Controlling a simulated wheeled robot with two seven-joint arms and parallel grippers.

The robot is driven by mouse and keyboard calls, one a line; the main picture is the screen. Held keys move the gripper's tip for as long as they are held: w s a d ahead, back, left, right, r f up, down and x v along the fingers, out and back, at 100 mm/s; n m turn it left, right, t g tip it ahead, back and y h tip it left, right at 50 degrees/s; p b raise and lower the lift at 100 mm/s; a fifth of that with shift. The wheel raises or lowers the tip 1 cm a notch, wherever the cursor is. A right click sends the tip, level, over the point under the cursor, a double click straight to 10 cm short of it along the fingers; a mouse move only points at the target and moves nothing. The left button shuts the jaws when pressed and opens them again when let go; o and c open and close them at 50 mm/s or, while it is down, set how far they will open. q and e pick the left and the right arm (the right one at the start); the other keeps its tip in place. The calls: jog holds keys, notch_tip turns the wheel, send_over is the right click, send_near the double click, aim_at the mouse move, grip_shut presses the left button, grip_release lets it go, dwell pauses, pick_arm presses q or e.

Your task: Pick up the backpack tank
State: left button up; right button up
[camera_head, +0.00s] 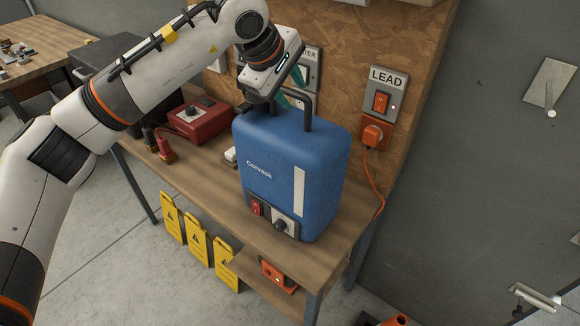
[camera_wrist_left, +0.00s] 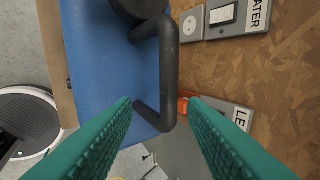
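The blue backpack tank (camera_head: 285,180) stands upright on the wooden bench. It has a black top handle (camera_head: 309,108), a pale strip, and a red switch and dark knob low on its front. My left gripper (camera_head: 290,88) is above the tank top beside the handle, with its teal fingers apart. In the left wrist view, the black handle (camera_wrist_left: 170,75) runs between the two open fingers (camera_wrist_left: 160,104), with the blue tank top behind it. I cannot tell whether a finger touches the handle. My right gripper is not in view.
A red box (camera_head: 200,120) with a knob stands on the bench (camera_head: 195,180) left of the tank. A board with a LEAD switch and orange plug (camera_head: 375,133) rises behind. An orange item (camera_head: 279,274) sits on the lower shelf.

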aim_at(298, 93)
pick_arm(q)
jog(key=p+x, duration=0.1)
jog(key=x, duration=0.1)
jog(key=p+x, duration=0.2)
jog(key=x, duration=0.1)
jog(key=shift+w+d, duration=0.25)
jog(key=shift+w, duration=0.15)
jog(key=shift+f, duration=0.2)
grip_shut()
dwell(0.8)
jog(key=shift+r, duration=0.3)
jog(key=shift+w, duration=0.15)
